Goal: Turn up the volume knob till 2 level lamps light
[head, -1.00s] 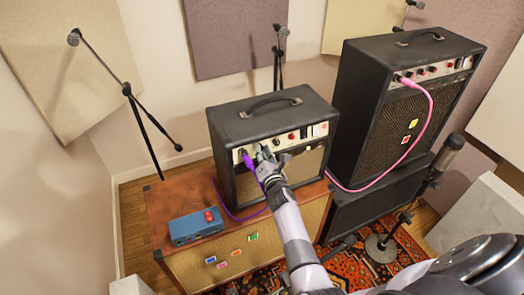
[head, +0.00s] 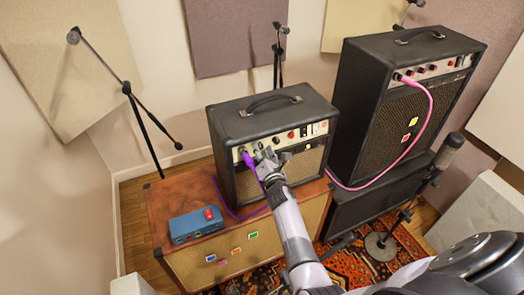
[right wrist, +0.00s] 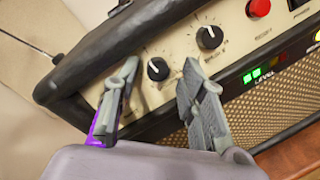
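The small black amp (head: 270,105) stands on the brown cabinet, its cream control panel facing me. In the right wrist view, a black knob (right wrist: 158,68) with a white pointer line lies just beyond and between my fingertips. A second black knob (right wrist: 210,37) is to its upper right. I cannot read which is the volume knob. Green level lamps (right wrist: 252,75) glow beside the word LEVEL; two seem lit. My right gripper (head: 269,157) is open at the panel; its spread fingers also show in the right wrist view (right wrist: 158,88). My left gripper is not visible.
A purple cable (head: 250,163) plugs into the panel beside my right gripper. A red lamp or button (right wrist: 259,8) sits right of the knobs. A blue pedal box (head: 195,226) lies on the brown cabinet (head: 165,205). A larger amp (head: 400,110) and a microphone stand (head: 380,245) are at right.

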